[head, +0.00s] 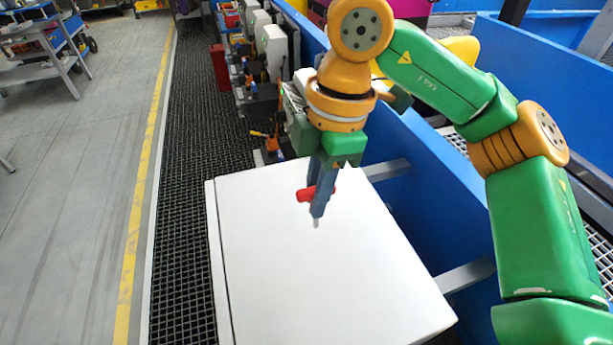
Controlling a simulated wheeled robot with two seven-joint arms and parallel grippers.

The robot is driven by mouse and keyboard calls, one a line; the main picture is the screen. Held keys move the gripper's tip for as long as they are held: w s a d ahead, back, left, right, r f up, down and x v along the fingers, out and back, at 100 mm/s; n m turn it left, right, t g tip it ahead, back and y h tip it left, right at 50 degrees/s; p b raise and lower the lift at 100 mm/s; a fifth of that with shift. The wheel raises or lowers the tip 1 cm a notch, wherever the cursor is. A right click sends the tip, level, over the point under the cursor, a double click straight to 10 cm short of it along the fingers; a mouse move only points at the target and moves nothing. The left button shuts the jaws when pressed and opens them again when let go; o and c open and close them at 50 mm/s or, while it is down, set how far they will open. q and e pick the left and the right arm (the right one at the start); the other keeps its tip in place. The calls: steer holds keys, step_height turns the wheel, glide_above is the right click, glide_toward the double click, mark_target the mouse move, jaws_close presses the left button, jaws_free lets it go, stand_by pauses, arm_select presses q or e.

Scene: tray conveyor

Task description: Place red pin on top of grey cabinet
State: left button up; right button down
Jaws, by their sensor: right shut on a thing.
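The red pin (304,195) is in the head view, between the fingers of my right gripper (317,200). The gripper points down and is shut on the pin, whose red end sticks out to the left of the fingers. Part of the pin is hidden behind the fingers. The grey cabinet (320,275) shows as a pale, flat top below the gripper. The pin is over the far half of this top; I cannot tell whether it touches the surface. My left gripper is not in view.
A blue wall (425,215) runs along the cabinet's right side, with metal brackets between them. Dark grating (180,200) lies to the left, beside a yellow floor line. Several boxes and a red bin (219,68) stand beyond the cabinet. The cabinet top is otherwise clear.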

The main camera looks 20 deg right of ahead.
steer(key=f, duration=0.2)
steer(key=w+f, duration=0.1)
steer(key=f, duration=0.1)
steer(key=shift+w+d+f, duration=0.1)
steer(key=shift+f, duration=0.3)
steer(key=c, duration=1.2)
jaws_free()
steer(key=shift+f, duration=0.15)
steer(key=shift+c, duration=0.2)
steer(key=o, duration=0.5)
steer(key=shift+c, duration=0.2)
